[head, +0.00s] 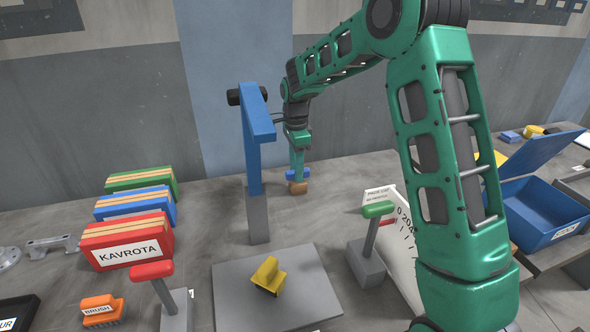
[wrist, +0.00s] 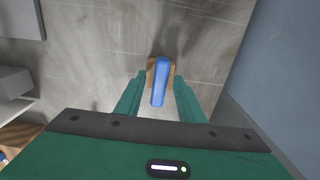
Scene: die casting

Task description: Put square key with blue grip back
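The key's blue grip (head: 291,173) shows at the back of the table, right of the blue post. In the wrist view the blue grip (wrist: 160,84) is a long bar lying between my fingers. A brown block (head: 298,188) sits directly under it, and its edges show around the bar in the wrist view (wrist: 151,72). The key's square shaft is hidden. My gripper (head: 297,165) points down at the blue grip from above. Its green fingers (wrist: 161,88) stand on either side of the bar, with a narrow gap visible on each side.
A blue post (head: 254,150) on a grey base stands close left of my gripper. A grey plate (head: 235,295) with a yellow piece (head: 267,275) lies in front. Green-topped (head: 378,210) and red-topped (head: 152,270) stands, a scale board (head: 402,230) and stacked boxes (head: 127,240) surround it.

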